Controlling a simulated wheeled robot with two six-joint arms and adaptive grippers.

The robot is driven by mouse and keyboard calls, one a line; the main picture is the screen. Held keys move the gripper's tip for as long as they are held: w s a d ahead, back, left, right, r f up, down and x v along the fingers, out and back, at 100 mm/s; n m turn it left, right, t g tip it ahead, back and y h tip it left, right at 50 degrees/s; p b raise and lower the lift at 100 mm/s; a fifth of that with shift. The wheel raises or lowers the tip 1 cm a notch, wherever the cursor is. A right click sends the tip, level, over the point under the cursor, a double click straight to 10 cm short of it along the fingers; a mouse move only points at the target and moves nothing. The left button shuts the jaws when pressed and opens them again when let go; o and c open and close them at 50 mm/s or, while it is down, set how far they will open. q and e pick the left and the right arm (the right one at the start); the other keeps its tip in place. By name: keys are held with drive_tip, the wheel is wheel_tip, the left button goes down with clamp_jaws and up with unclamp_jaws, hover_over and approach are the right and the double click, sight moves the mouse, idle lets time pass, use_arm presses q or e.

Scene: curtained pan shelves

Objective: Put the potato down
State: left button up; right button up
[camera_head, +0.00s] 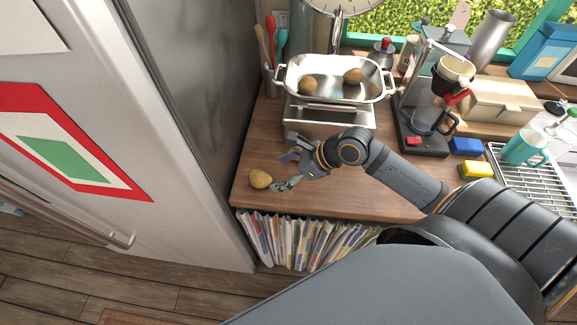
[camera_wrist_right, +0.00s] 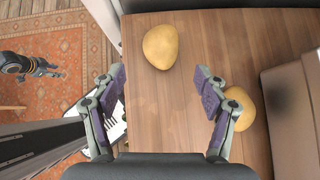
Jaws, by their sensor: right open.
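A yellow-brown potato (camera_head: 261,178) lies on the wooden counter (camera_head: 330,190) near its left edge. It also shows in the wrist view (camera_wrist_right: 160,46), just beyond my fingertips and touching neither. My right gripper (camera_head: 287,162) is open and empty, low over the counter; its spread fingers also show in the wrist view (camera_wrist_right: 158,85). A second potato (camera_wrist_right: 240,108) lies beside the right finger, partly hidden by it. Two more potatoes, a left one (camera_head: 308,85) and a right one (camera_head: 352,76), sit in the metal pan (camera_head: 330,99). My left gripper (camera_wrist_right: 45,67) appears small at the wrist view's left.
The pan rests on a metal scale (camera_head: 325,116) behind my gripper. A coffee maker (camera_head: 420,135), a yellow sponge (camera_head: 475,169) and a wire rack (camera_head: 535,183) stand to the right. A fridge (camera_head: 110,140) closes off the left. Folders (camera_head: 300,240) fill the space below the counter.

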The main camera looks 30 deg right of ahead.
drive_tip(key=shift+p+v, duration=0.7)
drive_tip(key=shift+v, duration=0.4)
